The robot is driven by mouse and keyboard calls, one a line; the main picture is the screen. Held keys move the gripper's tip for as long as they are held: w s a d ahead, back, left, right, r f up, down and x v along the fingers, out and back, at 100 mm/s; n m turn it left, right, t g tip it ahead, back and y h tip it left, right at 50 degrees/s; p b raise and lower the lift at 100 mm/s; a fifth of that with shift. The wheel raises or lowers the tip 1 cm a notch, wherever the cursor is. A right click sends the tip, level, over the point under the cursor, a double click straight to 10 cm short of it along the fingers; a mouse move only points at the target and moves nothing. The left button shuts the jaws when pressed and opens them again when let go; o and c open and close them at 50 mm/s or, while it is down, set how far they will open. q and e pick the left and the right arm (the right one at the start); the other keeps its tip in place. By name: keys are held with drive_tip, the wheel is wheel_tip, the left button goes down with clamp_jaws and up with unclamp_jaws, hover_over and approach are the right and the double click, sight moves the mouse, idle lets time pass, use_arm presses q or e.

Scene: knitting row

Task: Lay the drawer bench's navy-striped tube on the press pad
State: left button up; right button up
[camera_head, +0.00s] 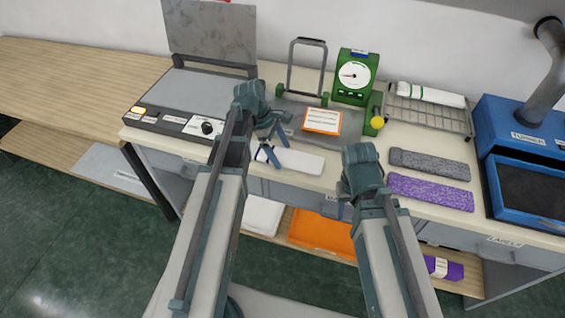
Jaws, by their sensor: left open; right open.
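A white tube (298,162) lies flat on the drawer bench (325,180) near its front edge. A dark navy band shows at its left end, partly hidden by my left gripper. My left gripper (271,146) is open, with its fingers pointing down at the tube's left end; I cannot tell whether they touch it. The press at the left has its grey lid (212,32) raised and its flat grey press pad (205,92) bare. My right gripper (345,195) is open and empty at the bench's front edge, right of the tube; its fingers are mostly hidden.
A green dial device (355,77) and an orange-edged card (322,121) stand behind the tube. A wire rack (425,115) holds a white tube with a green band (430,94). Grey (430,164) and purple (430,191) pieces lie at the right, beside a blue machine (520,130).

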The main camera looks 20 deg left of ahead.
use_arm(q)
drive_tip(key=shift+f, duration=0.1)
drive_tip(key=shift+c, duration=0.2)
use_arm(e)
drive_tip(key=shift+f, duration=0.1)
use_arm(q)
drive_tip(key=c, duration=1)
